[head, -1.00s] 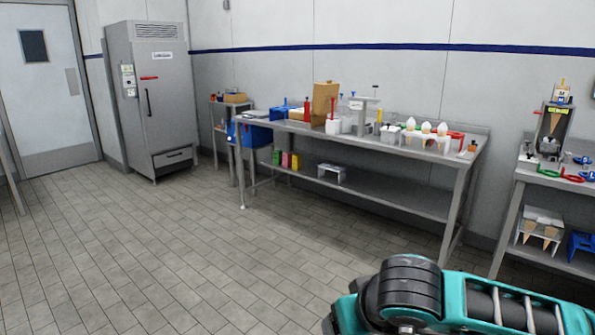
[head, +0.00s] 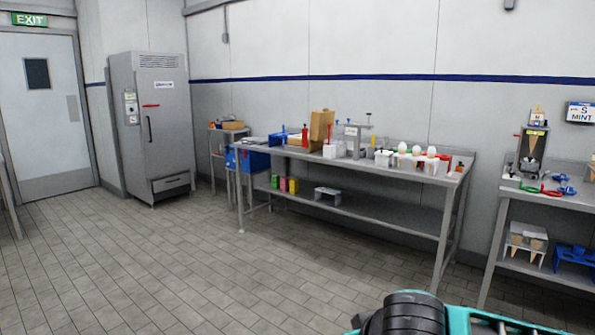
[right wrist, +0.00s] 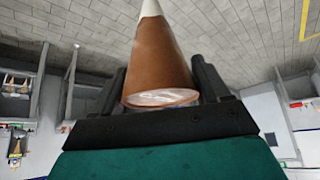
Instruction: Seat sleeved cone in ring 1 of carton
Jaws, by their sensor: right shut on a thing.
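In the right wrist view my right gripper (right wrist: 160,78) is shut on a brown sleeved cone (right wrist: 158,60), with one dark finger on each side. The floor is at the top of that view, and the cone's narrow white tip points that way. Its wide end shows a pale face near the palm. In the head view an upright brown cardboard piece (head: 320,124) stands on the long steel bench (head: 410,171); I cannot tell whether it belongs to the carton, and no rings can be made out. My left gripper is not in view.
The bench carries white tubs (head: 384,157) and a blue item (head: 283,137). A tall grey cabinet (head: 155,120) stands at left, and another table (head: 512,183) at right has a cone dispenser (head: 532,150). Tiled floor (head: 190,265) lies clear in front.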

